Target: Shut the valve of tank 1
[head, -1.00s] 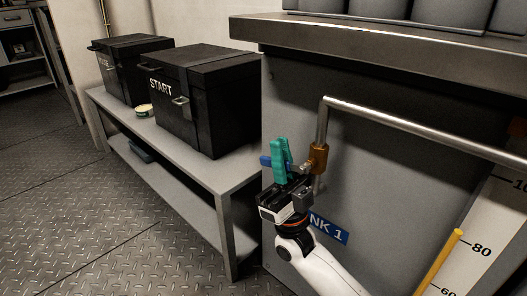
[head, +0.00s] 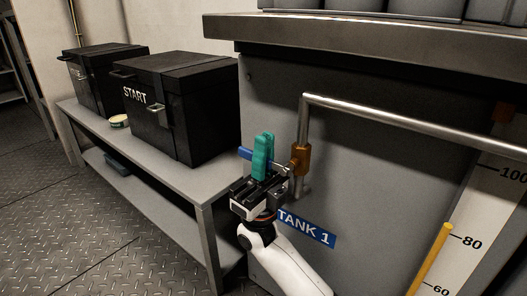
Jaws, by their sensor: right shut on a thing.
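The valve of tank 1 is a brass body (head: 300,159) on a steel pipe that drops down the front of the grey tank housing. Its blue lever (head: 245,153) sticks out to the left, roughly level, across the upright pipe. My right gripper (head: 263,157), with teal fingers, is shut on the lever, just left of the brass body. The fingers hide the middle of the lever. A blue "TANK 1" label (head: 306,228) is below the valve, partly covered by my right arm. My left gripper is not in view.
A grey bench (head: 185,182) stands at left with a black box marked START (head: 205,110), another black box (head: 97,82) and a small round tin (head: 119,121). A level gauge (head: 487,205) with a yellow column is at right. A steel ledge (head: 350,42) overhangs above.

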